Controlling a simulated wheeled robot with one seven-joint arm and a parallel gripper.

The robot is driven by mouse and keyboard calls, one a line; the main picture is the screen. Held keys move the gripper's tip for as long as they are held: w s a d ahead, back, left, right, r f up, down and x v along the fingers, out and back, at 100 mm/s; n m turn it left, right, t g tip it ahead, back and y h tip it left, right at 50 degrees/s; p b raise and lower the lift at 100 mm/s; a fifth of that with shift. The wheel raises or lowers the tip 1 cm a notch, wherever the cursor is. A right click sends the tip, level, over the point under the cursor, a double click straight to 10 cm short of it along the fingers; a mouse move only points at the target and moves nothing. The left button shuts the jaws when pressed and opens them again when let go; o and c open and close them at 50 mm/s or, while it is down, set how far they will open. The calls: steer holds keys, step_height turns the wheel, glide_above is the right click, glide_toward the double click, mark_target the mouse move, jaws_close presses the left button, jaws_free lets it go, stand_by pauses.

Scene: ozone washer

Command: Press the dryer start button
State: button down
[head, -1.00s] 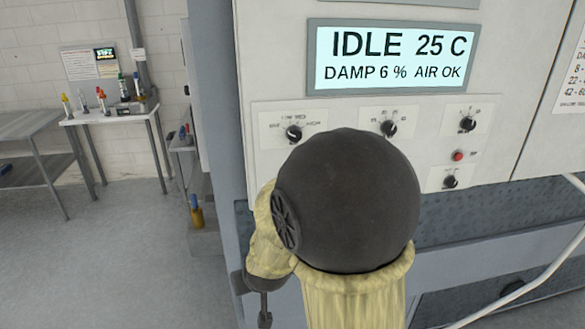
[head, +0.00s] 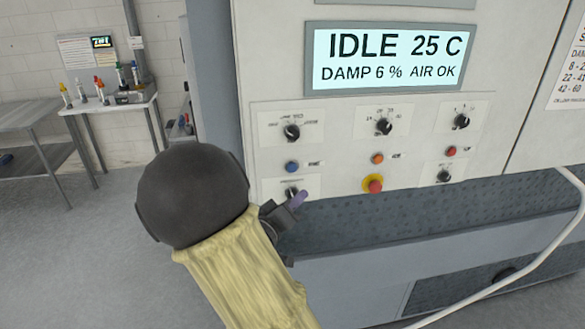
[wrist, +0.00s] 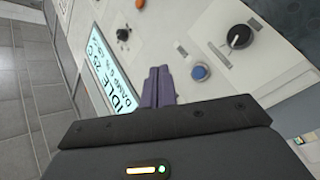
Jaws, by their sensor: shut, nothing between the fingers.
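The dryer's control panel (head: 338,208) faces me below a screen (head: 375,58) reading IDLE 25 C, DAMP 6 %, AIR OK. A blue button (head: 291,167), an orange button (head: 377,158) and a red button (head: 451,151) form a row with labels too small to read. My gripper (head: 301,198) is shut and empty, at the panel's lower left, just below the blue button. In the wrist view my purple fingers (wrist: 158,85) are together, beside the blue button (wrist: 200,72) and apart from it in the picture. Contact with the panel cannot be told.
A red mushroom button on a yellow base (head: 374,184) sits below the orange one. Black knobs (head: 292,132) line the panel's top; another knob (head: 443,176) is lower right. A white hose (head: 545,255) crosses at right. A table with bottles (head: 112,105) stands back left.

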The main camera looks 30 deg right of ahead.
mark_target(297, 168)
steer(key=shift+w+d+f, duration=0.1)
steer(key=shift+w, duration=0.05)
steer(key=shift+w+d, duration=0.4)
steer(key=shift+w, duration=1)
steer(key=shift+w+d, duration=0.35)
steer(key=shift+w, duration=1)
steer(key=shift+w+d, duration=0.4)
steer(key=shift+w, duration=1)
steer(key=shift+w, duration=0.15)
steer(key=shift+w+d+p, duration=0.15)
steer(key=shift+w+p, duration=0.1)
steer(key=shift+p, duration=0.1)
steer(key=shift+w+d, duration=0.1)
steer(key=shift+w, duration=0.4)
steer(key=shift+s, duration=0.1)
steer(key=shift+s+a+p, duration=0.25)
steer(key=shift+s+p, duration=0.1)
steer(key=shift+s, duration=0.45)
